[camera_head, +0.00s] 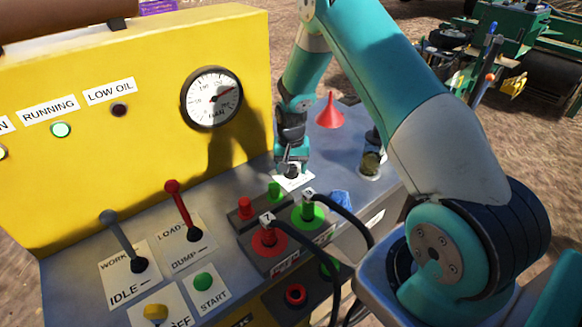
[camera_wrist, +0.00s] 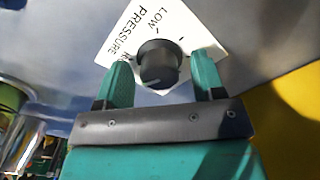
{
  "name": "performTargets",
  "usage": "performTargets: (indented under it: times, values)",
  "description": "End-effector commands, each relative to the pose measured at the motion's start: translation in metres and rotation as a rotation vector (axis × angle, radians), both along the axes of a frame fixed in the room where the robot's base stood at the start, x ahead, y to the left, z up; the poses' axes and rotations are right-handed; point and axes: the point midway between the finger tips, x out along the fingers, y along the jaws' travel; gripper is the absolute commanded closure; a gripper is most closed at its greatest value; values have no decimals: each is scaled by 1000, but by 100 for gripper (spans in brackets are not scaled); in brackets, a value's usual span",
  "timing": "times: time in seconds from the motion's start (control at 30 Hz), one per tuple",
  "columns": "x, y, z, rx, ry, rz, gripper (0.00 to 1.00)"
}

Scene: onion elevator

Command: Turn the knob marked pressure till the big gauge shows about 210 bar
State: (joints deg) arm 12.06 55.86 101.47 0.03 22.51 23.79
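The big round gauge (camera_head: 211,98) is on the yellow panel, white-faced with a black rim. Its reddish needle points right and slightly up; the numbers are too small to read. The black pressure knob (camera_wrist: 158,62) sits on a white plate (camera_wrist: 186,36) marked PRESSURE and LOW, the other end label partly hidden. My gripper (camera_wrist: 160,78) is open, with one green finger on each side of the knob and a visible gap to each. In the head view my gripper (camera_head: 291,168) points down at the plate, and mostly hides the knob.
Two levers, grey (camera_head: 122,237) and red (camera_head: 182,208), stand at the left of the console. Hose couplings, red (camera_head: 268,240) and green (camera_head: 309,214), lie in front of my gripper. A red funnel (camera_head: 330,112) and a jar (camera_head: 371,163) stand behind and right. The green running lamp (camera_head: 61,130) is lit.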

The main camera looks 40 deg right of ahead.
Motion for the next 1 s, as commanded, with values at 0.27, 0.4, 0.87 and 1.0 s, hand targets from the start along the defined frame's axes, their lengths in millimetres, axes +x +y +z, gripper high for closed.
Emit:
performTargets:
  times: [0.27,0.4,0.87,1.0]
  values:
    - [0,0,4,0,0,1,37]
    - [1,0,24,0,-4,1,37]
    - [0,0,136,0,-4,0,37]
    - [0,0,159,0,-2,0,37]
